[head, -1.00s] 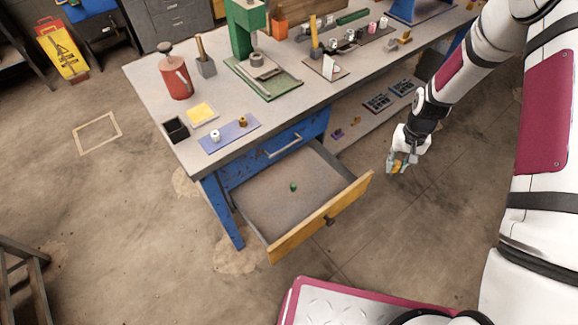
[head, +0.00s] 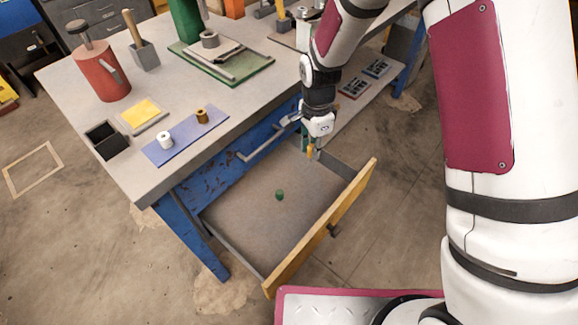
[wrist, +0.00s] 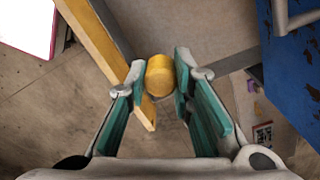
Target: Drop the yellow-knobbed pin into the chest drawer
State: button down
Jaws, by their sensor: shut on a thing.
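The yellow-knobbed pin (wrist: 159,76) is between the fingertips of my gripper (wrist: 158,84) in the wrist view; only its yellow knob shows clearly. In the head view my gripper (head: 313,150) is above the right rear part of the open chest drawer (head: 245,215). The drawer has a grey floor and a yellow front (head: 322,230). A small green knobbed piece (head: 280,195) is on the drawer floor. In the wrist view the drawer's yellow front (wrist: 100,45) runs along the left of the held pin.
The workbench (head: 85,125) stands behind the drawer. On it are a blue mat (head: 183,142) with a white spool (head: 165,140) and a brown spool (head: 202,116), a black bin (head: 105,138) and a red can (head: 102,72). The drawer floor is mostly clear.

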jog(key=s+a+f+m+b, duration=0.1)
jog(key=a+f+m+b, duration=0.5)
jog(key=f+b, duration=0.5)
jog(key=shift+s+f+b, duration=0.15)
jog(key=shift+f+b, duration=0.15)
jog(key=shift+b, duration=0.75)
jog(key=shift+a, duration=0.1)
jog(key=c, duration=1.3)
grip_release()
jog(key=shift+r, duration=0.1)
jog(key=shift+r, duration=5.95)
